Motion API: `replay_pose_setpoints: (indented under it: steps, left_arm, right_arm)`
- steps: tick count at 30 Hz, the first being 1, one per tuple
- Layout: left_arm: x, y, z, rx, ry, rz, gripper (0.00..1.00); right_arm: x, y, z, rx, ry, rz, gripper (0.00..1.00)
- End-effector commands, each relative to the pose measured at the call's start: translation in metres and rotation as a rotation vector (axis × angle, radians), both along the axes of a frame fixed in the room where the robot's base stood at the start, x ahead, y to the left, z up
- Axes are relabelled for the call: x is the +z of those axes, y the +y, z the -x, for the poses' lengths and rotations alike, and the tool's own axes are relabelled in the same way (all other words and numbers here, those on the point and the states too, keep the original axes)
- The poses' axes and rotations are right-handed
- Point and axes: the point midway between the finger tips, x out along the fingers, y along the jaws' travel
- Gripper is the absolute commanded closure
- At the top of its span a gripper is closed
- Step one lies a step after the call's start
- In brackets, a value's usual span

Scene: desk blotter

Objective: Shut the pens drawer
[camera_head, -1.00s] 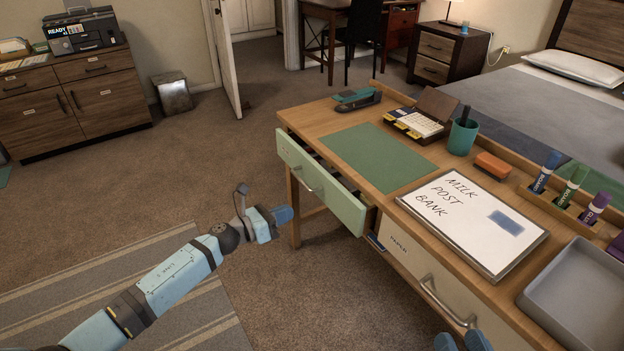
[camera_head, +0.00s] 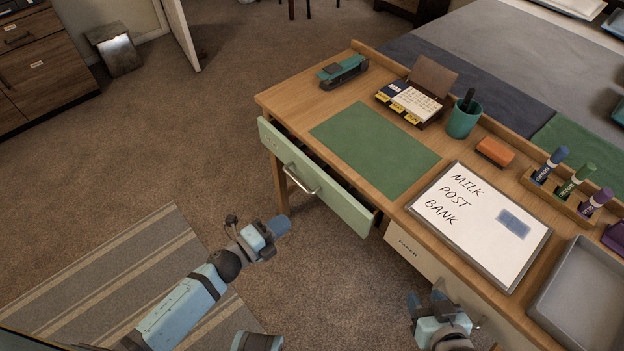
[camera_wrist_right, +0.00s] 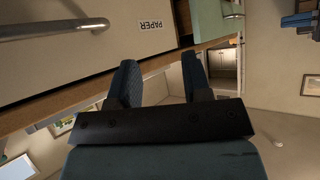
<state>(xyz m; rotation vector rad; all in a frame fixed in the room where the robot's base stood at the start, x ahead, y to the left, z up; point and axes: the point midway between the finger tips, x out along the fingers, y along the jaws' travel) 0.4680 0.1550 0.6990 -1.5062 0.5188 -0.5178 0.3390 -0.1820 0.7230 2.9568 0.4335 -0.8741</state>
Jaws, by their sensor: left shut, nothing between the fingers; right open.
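The pens drawer is taken to be the pale green drawer (camera_head: 330,192) at the desk's left end; its label is not readable. It stands partly open, with a dark gap behind its front and a metal bar handle (camera_head: 300,180). My left gripper (camera_head: 280,226) is shut and empty, in front of and below the drawer front, apart from it. My right gripper (camera_head: 425,298) is open and empty, by the cream drawer labelled PAPER (camera_head: 415,252). In the right wrist view its two fingers (camera_wrist_right: 160,85) are spread, and the green drawer (camera_wrist_right: 212,18) shows at the top.
The PAPER drawer's handle (camera_wrist_right: 50,29) juts out near my right gripper.

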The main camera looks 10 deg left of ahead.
Motion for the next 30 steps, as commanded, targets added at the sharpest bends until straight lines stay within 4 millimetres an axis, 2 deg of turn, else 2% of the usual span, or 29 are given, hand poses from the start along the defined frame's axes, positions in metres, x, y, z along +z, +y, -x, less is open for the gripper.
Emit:
replay_pose_setpoints:
  steps: [5,15,21,30]
  left_arm:
    - [0.000,-0.011,-0.013,0.000,0.002,0.007,1.00]
    - [0.001,-0.055,-0.070,0.000,0.000,0.006,1.00]
    - [0.000,-0.076,-0.096,0.000,0.000,0.004,1.00]
    - [0.000,-0.086,-0.109,0.000,0.002,0.002,1.00]
  right_arm:
    - [-0.001,0.000,0.000,0.000,0.003,0.002,0.56]
    - [-0.003,0.000,0.000,0.002,-0.002,0.002,0.56]
    - [-0.003,0.000,0.000,0.002,-0.005,0.002,0.56]
    - [-0.003,0.000,0.000,0.003,-0.007,0.003,0.56]
